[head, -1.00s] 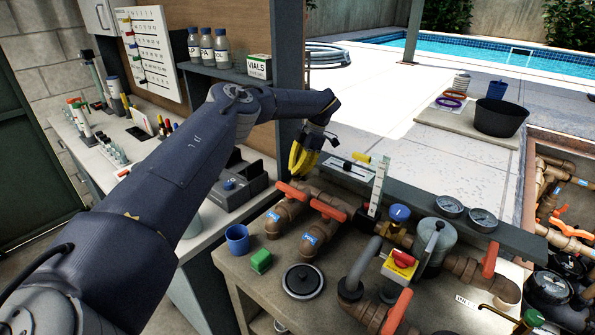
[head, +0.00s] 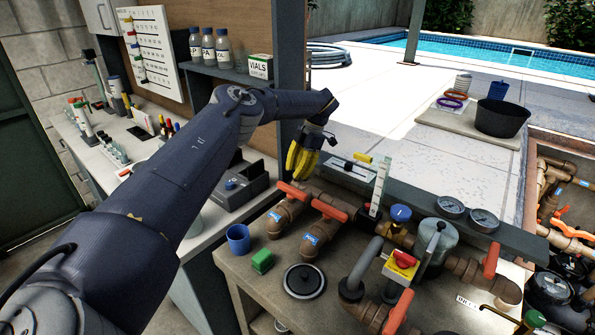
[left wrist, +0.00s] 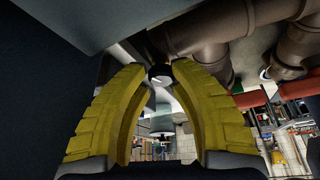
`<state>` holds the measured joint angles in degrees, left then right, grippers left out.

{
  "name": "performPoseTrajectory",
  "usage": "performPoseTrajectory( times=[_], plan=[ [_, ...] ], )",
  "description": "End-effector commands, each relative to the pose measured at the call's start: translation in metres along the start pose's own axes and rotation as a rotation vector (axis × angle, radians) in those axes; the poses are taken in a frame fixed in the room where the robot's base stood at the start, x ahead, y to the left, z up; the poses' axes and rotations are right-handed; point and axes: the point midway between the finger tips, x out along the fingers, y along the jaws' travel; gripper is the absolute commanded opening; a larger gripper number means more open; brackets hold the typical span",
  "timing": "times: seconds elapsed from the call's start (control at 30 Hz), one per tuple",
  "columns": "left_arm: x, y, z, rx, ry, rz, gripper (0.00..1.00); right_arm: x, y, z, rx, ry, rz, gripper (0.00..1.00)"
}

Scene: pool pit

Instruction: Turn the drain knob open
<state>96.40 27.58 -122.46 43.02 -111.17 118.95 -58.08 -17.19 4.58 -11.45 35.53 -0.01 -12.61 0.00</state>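My left gripper (head: 297,170), with yellow fingers, is at the far edge of the pipe bench, by the left end of the grey rail. In the left wrist view its two fingers (left wrist: 160,78) stand apart. A small dark round knob (left wrist: 160,75) with a pale mark shows between their tips, below brown pipes. It looks like the drain knob, but I cannot be sure. I cannot tell whether the fingers touch it. The knob is not discernible in the head view. My right gripper is not in view.
Orange-handled valves (head: 328,209) on brown pipes stand just right of the left gripper. The grey rail (head: 450,222) carries gauges. A blue cup (head: 238,239), a green block (head: 262,261) and a black lid (head: 304,281) sit on the bench (head: 235,270).

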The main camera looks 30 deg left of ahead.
Motion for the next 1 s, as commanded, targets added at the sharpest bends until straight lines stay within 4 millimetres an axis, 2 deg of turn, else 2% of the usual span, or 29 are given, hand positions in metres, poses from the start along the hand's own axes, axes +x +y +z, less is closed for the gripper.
performPoseTrajectory(
  times=[0.03,0.2,0.43,0.57,0.9,1.0],
  plan=[
    [-0.001,0.0,0.001,0.001,-0.001,0.0,0.28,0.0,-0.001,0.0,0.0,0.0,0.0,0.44],
    [-0.002,-0.001,0.001,0.002,-0.003,0.001,0.47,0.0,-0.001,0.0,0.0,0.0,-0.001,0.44],
    [-0.002,-0.001,0.001,0.003,-0.004,0.001,0.47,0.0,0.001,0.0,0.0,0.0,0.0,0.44],
    [-0.009,-0.001,0.002,0.001,-0.004,0.002,0.47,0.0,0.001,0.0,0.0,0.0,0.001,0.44],
    [-0.056,-0.001,0.001,0.0,-0.005,0.004,0.47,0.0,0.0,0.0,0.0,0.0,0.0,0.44],
    [-0.064,0.0,0.001,-0.001,-0.003,0.003,0.47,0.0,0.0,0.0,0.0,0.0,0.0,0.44]
  ],
)
